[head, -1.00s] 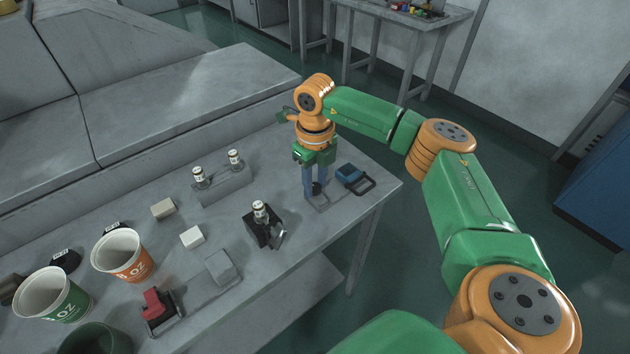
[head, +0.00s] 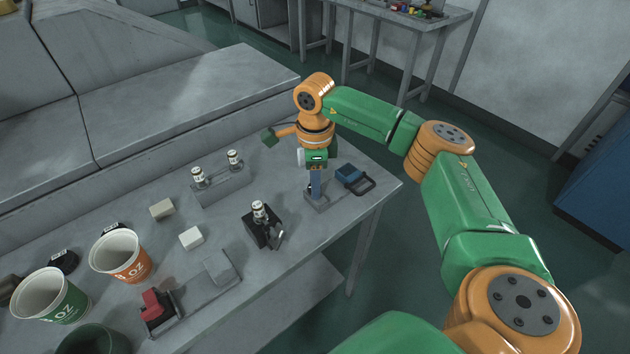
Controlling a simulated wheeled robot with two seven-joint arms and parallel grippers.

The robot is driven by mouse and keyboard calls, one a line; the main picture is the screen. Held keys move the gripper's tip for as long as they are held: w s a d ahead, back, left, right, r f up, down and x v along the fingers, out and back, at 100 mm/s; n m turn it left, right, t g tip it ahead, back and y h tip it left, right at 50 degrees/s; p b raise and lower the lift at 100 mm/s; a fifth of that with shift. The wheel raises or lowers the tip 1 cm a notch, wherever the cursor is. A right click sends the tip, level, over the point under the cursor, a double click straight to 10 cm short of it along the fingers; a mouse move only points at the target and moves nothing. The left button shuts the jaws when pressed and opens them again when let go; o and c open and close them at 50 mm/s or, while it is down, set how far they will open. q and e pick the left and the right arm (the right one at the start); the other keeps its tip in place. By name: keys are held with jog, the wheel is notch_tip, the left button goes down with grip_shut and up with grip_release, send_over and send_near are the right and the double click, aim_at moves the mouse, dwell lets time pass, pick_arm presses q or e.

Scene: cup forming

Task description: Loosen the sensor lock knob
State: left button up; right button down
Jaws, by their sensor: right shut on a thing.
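My right gripper (head: 315,192) reaches down from the green and orange arm. Its blue fingers are shut at a small grey block (head: 319,205) near the table's right end. The fingers are upright and seen nearly edge-on, one in front of the other. The lock knob between them is hidden by the fingers, so I cannot see its angle. My left gripper is not in view.
Left of the gripper stand a black holder with a small vial (head: 259,212) and a grey rack (head: 222,185) with two vials. A blue and black clamp-like item (head: 352,177) lies close on its right. Paper cups (head: 121,257) stand at the left. The table's right edge is near.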

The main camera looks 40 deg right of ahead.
jog(key=shift+w+r+n, duration=0.1)
jog(key=shift+n, duration=1)
jog(key=c, duration=0.5)
grip_release()
notch_tip(320, 180, up, 7)
jog(key=shift+r+b, duration=0.1)
jog(key=shift+b, duration=0.45)
